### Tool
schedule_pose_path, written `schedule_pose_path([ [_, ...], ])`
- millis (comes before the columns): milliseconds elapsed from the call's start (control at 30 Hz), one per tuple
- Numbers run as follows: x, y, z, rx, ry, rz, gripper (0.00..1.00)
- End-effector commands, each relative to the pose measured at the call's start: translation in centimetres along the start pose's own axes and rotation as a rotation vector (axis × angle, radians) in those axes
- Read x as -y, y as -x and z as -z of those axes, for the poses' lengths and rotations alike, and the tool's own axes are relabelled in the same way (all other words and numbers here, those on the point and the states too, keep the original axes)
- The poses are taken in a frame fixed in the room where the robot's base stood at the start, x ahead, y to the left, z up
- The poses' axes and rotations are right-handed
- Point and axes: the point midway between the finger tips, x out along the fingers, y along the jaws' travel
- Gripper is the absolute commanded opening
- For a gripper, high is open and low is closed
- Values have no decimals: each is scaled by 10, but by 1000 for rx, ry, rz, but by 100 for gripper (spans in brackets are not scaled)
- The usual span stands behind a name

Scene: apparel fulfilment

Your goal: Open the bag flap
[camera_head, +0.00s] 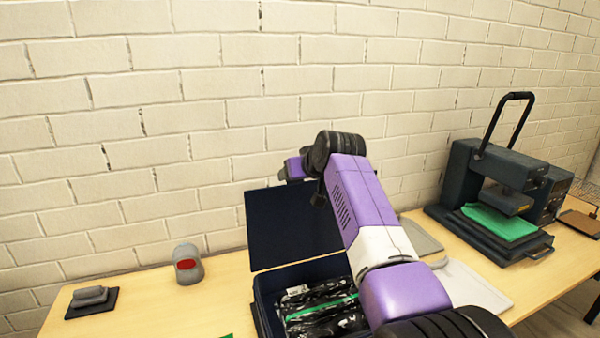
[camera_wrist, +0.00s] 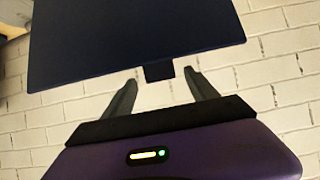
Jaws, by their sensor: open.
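The bag (camera_head: 262,300) is a dark navy, box-like container on the table, its top uncovered and partly hidden by my arm. Its flap (camera_head: 280,228) is a flat navy panel standing up at the back, near the wall. In the wrist view the flap (camera_wrist: 135,40) fills the upper part, with a small dark tab (camera_wrist: 158,72) on its edge. My gripper (camera_wrist: 161,77) is open, its two fingers apart on either side of the tab.
Clear-wrapped dark items with a green strip (camera_head: 322,310) lie in the bag. A grey scanner-like device (camera_head: 187,263) and a dark pad (camera_head: 92,302) stand left. Grey-white trays (camera_head: 470,285) lie right, beside a heat press (camera_head: 490,190) with green cloth (camera_head: 500,222). A brick wall stands behind.

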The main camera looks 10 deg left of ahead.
Motion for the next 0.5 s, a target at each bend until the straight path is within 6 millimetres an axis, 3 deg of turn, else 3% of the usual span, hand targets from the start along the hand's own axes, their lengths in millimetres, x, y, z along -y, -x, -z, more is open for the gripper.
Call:
schedule_pose_path([
  [233,0,10,-1,-1,1,0,67],
  [500,-1,37,-1,-4,1,-2,67],
])
